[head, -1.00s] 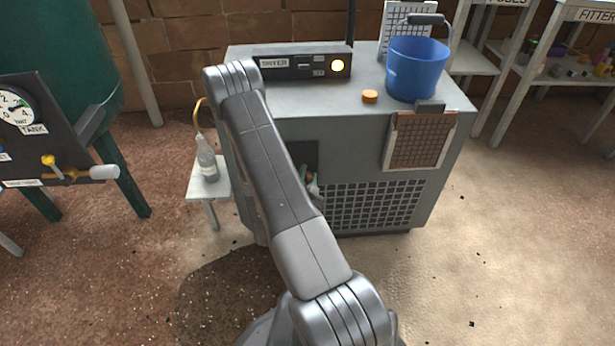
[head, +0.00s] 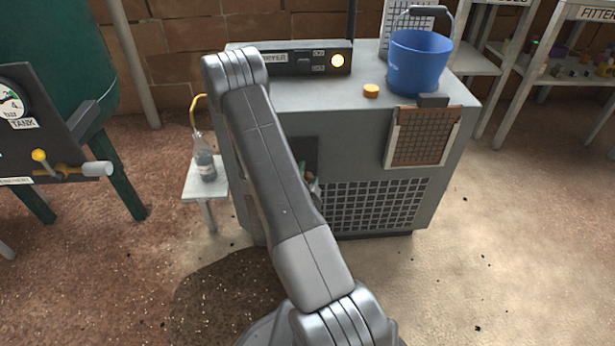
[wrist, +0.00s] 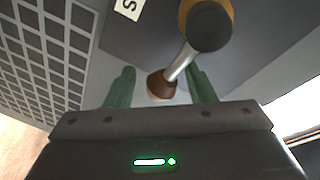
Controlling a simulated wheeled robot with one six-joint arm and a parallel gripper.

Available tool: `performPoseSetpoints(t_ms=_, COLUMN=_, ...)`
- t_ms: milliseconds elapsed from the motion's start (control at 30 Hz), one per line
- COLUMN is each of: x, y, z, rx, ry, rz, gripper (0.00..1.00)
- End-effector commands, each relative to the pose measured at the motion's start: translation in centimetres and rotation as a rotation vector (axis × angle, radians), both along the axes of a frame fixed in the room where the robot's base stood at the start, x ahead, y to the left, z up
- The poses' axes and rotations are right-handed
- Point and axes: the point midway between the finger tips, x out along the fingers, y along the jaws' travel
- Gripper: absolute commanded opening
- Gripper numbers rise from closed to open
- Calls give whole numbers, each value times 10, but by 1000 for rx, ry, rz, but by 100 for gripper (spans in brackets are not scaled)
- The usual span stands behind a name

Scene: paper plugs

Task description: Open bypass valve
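In the wrist view a valve lever shows on a dark panel: a metal rod (wrist: 181,62) runs from a dark round cap (wrist: 208,27) with a yellow base to a brown knob (wrist: 160,85). My gripper (wrist: 160,80) has its two green fingers apart, one on each side of the brown knob, with gaps visible. Whether a finger touches it is unclear. A label beside the panel is cut off, so I cannot read whether this is the bypass valve. In the head view my arm hides most of the gripper and valve in front of the grey dryer cabinet (head: 355,135).
A blue bucket (head: 418,65) and an orange cap (head: 371,91) sit on the cabinet. A brown filter panel (head: 424,137) hangs on its front. A bottle (head: 204,160) stands on a small stand to the left. A gauge panel (head: 40,135) with a yellow-knobbed valve is further left.

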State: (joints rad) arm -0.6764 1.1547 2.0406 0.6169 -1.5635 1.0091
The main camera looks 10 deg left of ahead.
Motion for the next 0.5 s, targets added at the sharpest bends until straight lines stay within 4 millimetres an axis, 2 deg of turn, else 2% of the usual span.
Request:
performPoseSetpoints(t_ms=267, x=-4, y=0, z=0, rx=-1, ry=0, rz=1, gripper=50)
performPoseSetpoints(t_ms=367, x=-15, y=0, z=0, rx=-3, ry=3, rz=3, gripper=50)
performPoseSetpoints(t_ms=500, x=-41, y=-1, z=1, rx=-4, ry=3, rz=5, gripper=50)
